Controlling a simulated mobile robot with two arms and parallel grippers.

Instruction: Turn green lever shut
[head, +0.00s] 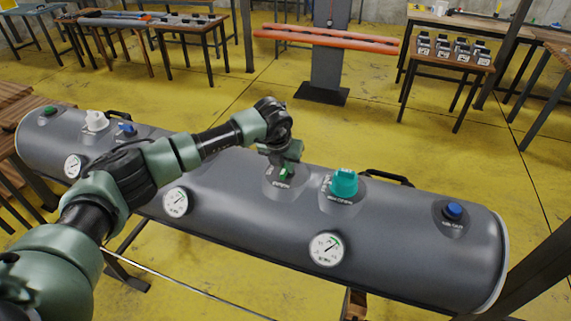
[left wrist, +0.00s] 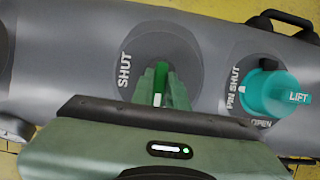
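My left gripper (head: 283,165) is over the lever from above. In the left wrist view its two green fingers (left wrist: 162,86) stand close together on either side of the lever and seem closed on it. The fingers hide much of the lever. My right gripper is in neither view.
A teal cap (head: 343,184) marked LIFT stands just right of the lever; it also shows in the left wrist view (left wrist: 272,93). Blue valves (head: 453,210), white-faced gauges (head: 326,249) and black handles (head: 388,177) are on the tube. Tables stand behind, beyond open yellow floor.

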